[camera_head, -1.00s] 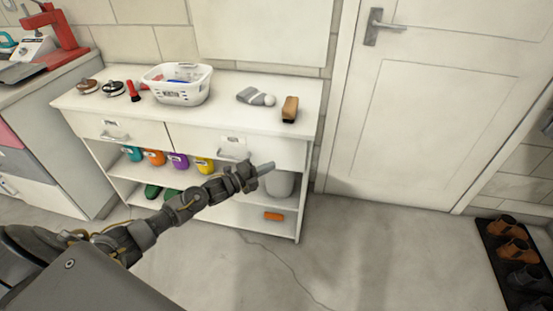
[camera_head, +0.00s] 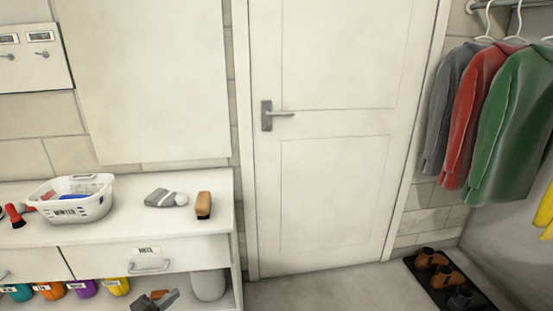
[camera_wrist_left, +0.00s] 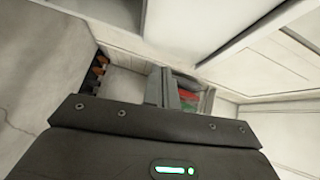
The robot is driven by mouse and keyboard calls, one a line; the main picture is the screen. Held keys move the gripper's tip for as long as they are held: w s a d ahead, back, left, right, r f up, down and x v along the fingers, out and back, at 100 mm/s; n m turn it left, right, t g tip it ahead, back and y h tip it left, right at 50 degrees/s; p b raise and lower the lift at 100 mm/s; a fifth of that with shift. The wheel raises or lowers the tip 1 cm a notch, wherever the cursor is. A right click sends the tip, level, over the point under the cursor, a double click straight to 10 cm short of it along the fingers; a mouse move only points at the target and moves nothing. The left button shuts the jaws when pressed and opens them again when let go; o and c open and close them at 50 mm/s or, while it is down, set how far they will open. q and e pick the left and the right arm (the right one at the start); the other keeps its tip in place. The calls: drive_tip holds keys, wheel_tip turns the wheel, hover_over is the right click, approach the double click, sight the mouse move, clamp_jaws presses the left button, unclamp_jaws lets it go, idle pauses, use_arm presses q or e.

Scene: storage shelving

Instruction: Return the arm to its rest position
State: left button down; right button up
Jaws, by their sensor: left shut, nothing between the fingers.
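My right gripper is in neither view.
The white cabinet (camera_head: 205,250) stands close by, with a basket (camera_head: 75,207), a grey-and-white item (camera_head: 163,198) and a brush (camera_head: 203,205) on top. Coloured containers sit below. A door (camera_head: 335,190), shoe mat (camera_head: 465,276) and hanging jackets (camera_head: 510,125) are to the right.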

use_arm(q)
drive_tip(key=s+a+f+n+g+y+p, duration=0.1)
drive_tip(key=s+f+n+g+y+p, duration=0.15)
drive_tip(key=s+f+n, duration=0.6)
drive_tip(key=s+a+f+n+g+y+p, duration=0.15)
drive_tip(key=s+f+n+g+y, duration=0.25)
drive_tip(key=s+f, duration=0.95)
drive_tip(key=s+d+f+n+g+p, duration=0.1)
drive_tip(key=s+d+f+n+g, duration=0.1)
drive_tip(key=s, duration=0.7)
drive_tip(key=s+d+f+n+g+y+p, duration=0.1)
drive_tip(key=s+d+f+n+g, duration=0.1)
drive_tip(key=s+f, duration=0.5)
drive_tip(key=s+d+f+n+g+p, duration=0.2)
drive_tip(key=s+d+f+n+g, duration=0.1)
drive_tip(key=s, duration=0.8)
drive_tip(key=shift+d+f+g, duration=0.45)
drive_tip(key=shift+d+f, duration=0.4)
drive_tip(key=shift+d, duration=0.3)
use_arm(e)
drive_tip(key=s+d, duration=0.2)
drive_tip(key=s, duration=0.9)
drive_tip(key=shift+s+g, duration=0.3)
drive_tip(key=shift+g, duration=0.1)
use_arm(q)
drive_tip(key=shift+y, duration=0.25)
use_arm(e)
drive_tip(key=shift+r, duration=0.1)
